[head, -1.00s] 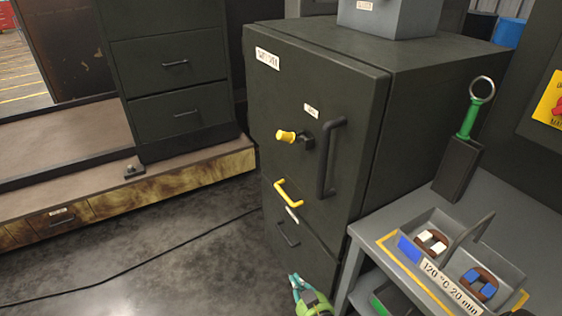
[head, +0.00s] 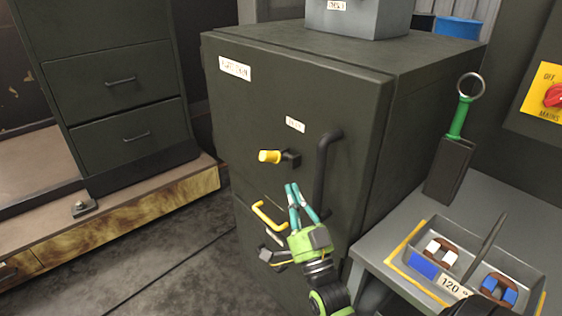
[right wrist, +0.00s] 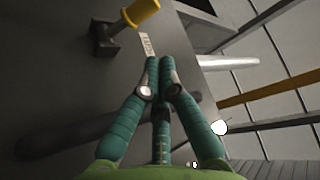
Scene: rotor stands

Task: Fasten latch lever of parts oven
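The dark parts oven (head: 350,100) stands in the middle of the head view with its door flush in its front. Its latch lever has a yellow grip (head: 268,156) pointing left from a black pivot block (head: 291,160). In the right wrist view the yellow grip (right wrist: 141,12) is at the upper left. My right gripper (head: 292,186) is in front of the door, below and slightly right of the lever, apart from it. Its teal fingers (right wrist: 159,62) meet closely at the tips with nothing visible between them. My left gripper is out of view.
A black vertical handle (head: 324,172) is right of the lever. At right, a grey bench (head: 530,210) holds a tray (head: 527,262) with parts and a green-handled tool (head: 459,118).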

